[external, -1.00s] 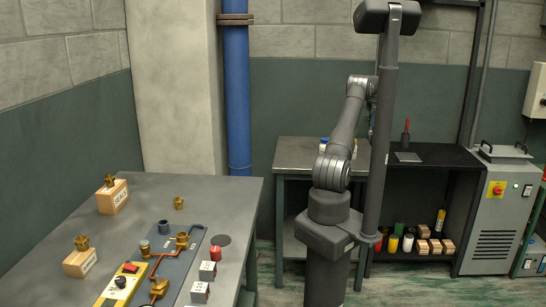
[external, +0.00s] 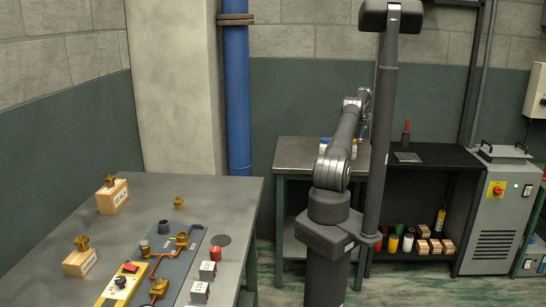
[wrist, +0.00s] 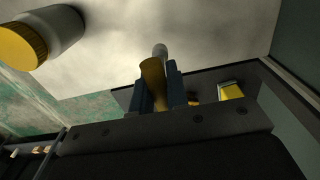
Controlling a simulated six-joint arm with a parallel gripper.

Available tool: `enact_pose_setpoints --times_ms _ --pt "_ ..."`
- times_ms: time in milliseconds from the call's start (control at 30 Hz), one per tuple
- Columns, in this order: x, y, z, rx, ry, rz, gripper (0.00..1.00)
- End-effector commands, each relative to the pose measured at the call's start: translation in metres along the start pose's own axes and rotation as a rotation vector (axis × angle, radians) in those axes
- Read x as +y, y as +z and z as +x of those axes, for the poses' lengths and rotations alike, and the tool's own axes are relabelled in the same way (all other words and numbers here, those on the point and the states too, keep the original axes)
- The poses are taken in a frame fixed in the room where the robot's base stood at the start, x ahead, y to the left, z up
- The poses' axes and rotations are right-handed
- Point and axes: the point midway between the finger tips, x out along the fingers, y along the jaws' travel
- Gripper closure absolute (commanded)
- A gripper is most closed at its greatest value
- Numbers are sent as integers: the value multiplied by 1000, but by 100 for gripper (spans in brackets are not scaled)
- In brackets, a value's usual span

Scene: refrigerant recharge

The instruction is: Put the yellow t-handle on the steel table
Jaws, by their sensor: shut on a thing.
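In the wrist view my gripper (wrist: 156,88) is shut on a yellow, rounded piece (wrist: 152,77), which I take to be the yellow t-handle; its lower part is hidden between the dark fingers. A pale surface, seemingly the steel table top (wrist: 110,85), lies beyond the fingers; I cannot tell the gap between it and the piece. In the external view the steel table (external: 296,154) stands at the back, left of my arm. My gripper and the piece are hidden there behind my arm and the post.
A white jar with a yellow lid (wrist: 25,43) is at upper left in the wrist view. A yellow-faced item (wrist: 230,91) is right of the fingers. A black shelf (external: 433,157) stands right of the table. The workbench (external: 140,205) with fittings is at front left.

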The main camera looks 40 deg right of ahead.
Motion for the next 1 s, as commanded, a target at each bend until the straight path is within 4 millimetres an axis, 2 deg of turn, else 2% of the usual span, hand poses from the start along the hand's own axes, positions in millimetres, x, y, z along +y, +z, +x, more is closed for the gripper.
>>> enact_pose_setpoints --times_ms 333,700,733,833,1000 --pt "0 0 38 0 1 0 100" --pt "0 0 43 0 0 0 100" --pt "0 0 43 0 0 0 82" --pt "0 0 43 0 0 0 64" --pt "0 0 43 0 0 0 64"
